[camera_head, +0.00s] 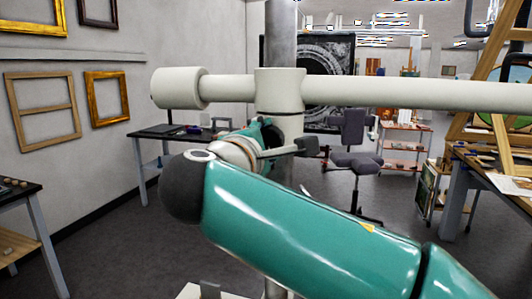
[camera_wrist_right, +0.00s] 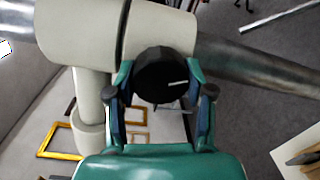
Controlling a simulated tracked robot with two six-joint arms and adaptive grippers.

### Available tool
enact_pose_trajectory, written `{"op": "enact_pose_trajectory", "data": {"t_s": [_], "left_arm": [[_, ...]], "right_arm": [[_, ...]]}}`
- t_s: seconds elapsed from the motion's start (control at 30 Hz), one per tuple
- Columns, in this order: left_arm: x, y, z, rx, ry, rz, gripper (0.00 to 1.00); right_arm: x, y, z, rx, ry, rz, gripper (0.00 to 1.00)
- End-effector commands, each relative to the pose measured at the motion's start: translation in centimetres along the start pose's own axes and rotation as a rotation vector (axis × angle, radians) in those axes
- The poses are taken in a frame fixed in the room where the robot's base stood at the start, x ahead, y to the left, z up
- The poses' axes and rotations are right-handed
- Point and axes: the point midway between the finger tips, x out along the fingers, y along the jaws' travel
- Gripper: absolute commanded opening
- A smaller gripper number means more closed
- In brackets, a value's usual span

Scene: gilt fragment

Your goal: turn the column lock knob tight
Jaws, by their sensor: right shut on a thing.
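The column lock knob is a round black knob (camera_wrist_right: 165,74) with a short white mark on its face. It sits on the pale collar (camera_wrist_right: 161,27) around the metal column (camera_wrist_right: 262,66). My right gripper (camera_wrist_right: 163,88) is shut on the knob, one finger on each side of it. In the head view the collar (camera_head: 280,90) sits on the column (camera_head: 281,32). My left gripper is not in view.
A pale horizontal boom (camera_head: 410,94) runs through the collar, above my right arm. A dark office chair (camera_head: 354,150) stands behind. A wooden easel (camera_head: 498,85) and a worktable (camera_head: 480,170) are at the right. Frames (camera_head: 42,105) hang on the left wall.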

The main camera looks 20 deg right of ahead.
Motion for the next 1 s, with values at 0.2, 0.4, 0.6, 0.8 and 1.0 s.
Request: {"op": "enact_pose_trajectory", "data": {"t_s": [0.2, 0.4, 0.6, 0.8, 1.0], "left_arm": [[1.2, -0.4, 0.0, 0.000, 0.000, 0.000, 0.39], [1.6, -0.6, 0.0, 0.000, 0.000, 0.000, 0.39], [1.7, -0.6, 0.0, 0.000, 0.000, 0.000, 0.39], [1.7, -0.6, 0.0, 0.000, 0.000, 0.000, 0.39], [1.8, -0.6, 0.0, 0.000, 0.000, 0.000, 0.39]], "right_arm": [[0.0, -0.4, -0.1, 0.147, 0.006, -0.008, 0.18], [0.0, -0.4, -0.1, 0.229, 0.009, -0.010, 0.18], [0.0, -0.4, -0.1, 0.262, 0.011, -0.012, 0.18], [0.1, -0.4, -0.1, 0.266, 0.010, -0.013, 0.18], [0.1, -0.4, -0.1, 0.264, 0.010, -0.013, 0.56]]}}
